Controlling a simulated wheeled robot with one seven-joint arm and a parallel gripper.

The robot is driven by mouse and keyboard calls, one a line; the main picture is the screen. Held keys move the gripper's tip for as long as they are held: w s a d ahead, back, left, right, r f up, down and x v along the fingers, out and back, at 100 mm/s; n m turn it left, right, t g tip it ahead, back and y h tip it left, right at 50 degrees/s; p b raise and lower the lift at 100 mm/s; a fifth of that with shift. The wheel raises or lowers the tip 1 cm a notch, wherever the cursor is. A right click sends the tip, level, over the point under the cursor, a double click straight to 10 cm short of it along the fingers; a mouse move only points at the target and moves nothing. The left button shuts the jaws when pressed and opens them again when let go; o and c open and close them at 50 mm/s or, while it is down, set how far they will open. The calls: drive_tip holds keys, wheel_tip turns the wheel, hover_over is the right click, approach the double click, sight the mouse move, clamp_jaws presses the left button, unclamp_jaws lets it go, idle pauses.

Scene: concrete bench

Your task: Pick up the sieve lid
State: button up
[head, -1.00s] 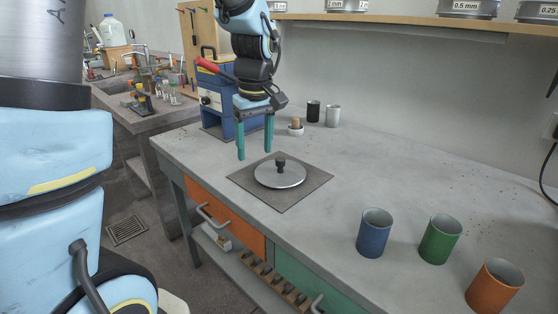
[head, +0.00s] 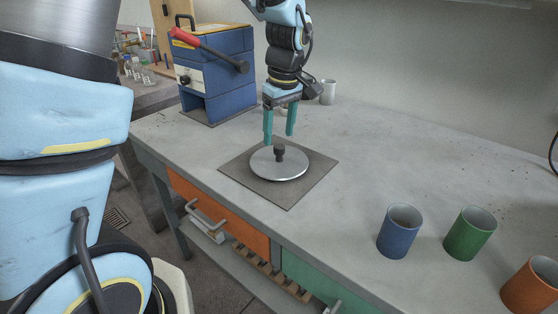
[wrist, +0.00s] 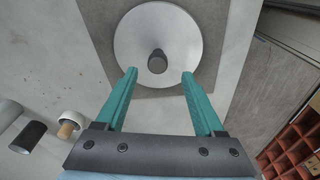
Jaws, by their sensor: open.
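The sieve lid (head: 272,168) is a round silver disc with a dark upright knob (head: 279,151) in its middle. It lies flat on a square dark grey mat (head: 318,173) on the bench. My gripper (head: 279,139) has teal fingers that point down, just above and behind the lid in the head view. It is open and empty. In the wrist view the lid (wrist: 183,35) lies beyond the fingertips (wrist: 159,73), and the knob (wrist: 157,62) sits between their lines, slightly left of centre. The fingers do not appear to touch the knob.
A blue cup (head: 399,233), a green cup (head: 469,235) and an orange cup (head: 533,287) stand at the bench's front right. A blue machine with a red-handled lever (head: 218,75) stands at the back left. A pale cup (head: 327,92) stands behind my gripper.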

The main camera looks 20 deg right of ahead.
sight(279, 146)
drive_tip(key=f, duration=0.3)
drive_tip(key=f+p, duration=0.1)
drive_tip(key=f, duration=0.1)
drive_tip(key=shift+w+d+f, duration=0.1)
drive_tip(key=shift+w, duration=0.15)
clamp_jaws()
idle(0.4)
